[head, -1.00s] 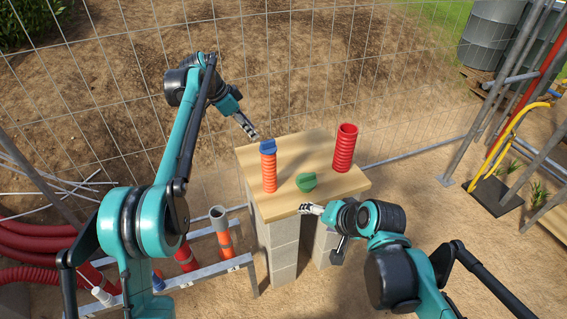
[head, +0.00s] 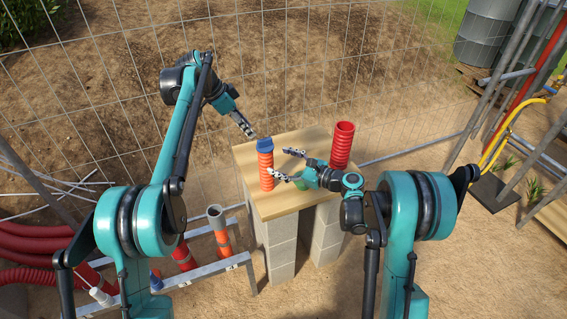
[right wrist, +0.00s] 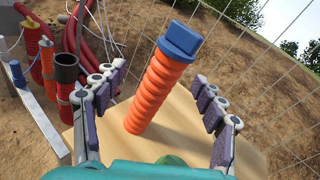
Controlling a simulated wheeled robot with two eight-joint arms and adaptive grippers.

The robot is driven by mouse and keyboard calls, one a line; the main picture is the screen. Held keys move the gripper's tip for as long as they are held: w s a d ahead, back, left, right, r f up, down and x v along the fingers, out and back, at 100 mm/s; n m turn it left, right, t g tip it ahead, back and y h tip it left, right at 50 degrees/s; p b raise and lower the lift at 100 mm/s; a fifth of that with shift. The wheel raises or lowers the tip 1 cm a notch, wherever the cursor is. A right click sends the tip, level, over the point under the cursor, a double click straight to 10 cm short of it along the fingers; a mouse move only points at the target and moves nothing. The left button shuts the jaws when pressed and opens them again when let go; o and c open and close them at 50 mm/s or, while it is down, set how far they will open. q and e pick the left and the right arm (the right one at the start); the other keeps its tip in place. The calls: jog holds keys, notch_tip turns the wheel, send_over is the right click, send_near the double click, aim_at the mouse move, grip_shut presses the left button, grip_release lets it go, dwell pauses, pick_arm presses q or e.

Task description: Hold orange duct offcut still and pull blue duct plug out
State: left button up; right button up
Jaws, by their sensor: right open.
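The orange duct offcut (head: 266,172) stands upright on the wooden board, with the blue duct plug (head: 264,144) seated in its top end. In the right wrist view the orange duct (right wrist: 158,92) and blue plug (right wrist: 181,40) show between the spread fingers. My right gripper (head: 280,164) is open, level with the duct and just to its right, with the duct near or between its fingertips; contact cannot be told. My left gripper (head: 250,135) is just above and left of the blue plug, apart from it; its jaws look close together, but their state is unclear.
The wooden board (head: 300,137) rests on grey block pillars (head: 280,245). A red ribbed duct (head: 343,145) stands at the board's right. A green piece (head: 296,152) is mostly hidden behind my right gripper. A wire fence runs behind; a pipe rack (head: 215,270) stands to the left.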

aim_at(266, 170)
jog(key=shift+w+d+f+m+t+y, duration=0.25)
jog(key=shift+w+f+m, duration=0.1)
jog(key=shift+f+m, duration=0.15)
jog(key=shift+w+d+f+m+t+y, duration=0.15)
jog(key=shift+w+f+m+y, duration=0.1)
jog(key=shift+w+f+m, duration=0.25)
jog(key=shift+s+f+m, duration=0.1)
jog(key=shift+f+m, duration=0.2)
jog(key=shift+f, duration=0.15)
notch_tip(266, 170, down, 6)
jog(key=shift+f, duration=0.25)
jog(key=x, duration=0.7)
jog(key=shift+a+f, duration=0.2)
jog(key=shift+a, duration=0.05)
grip_shut()
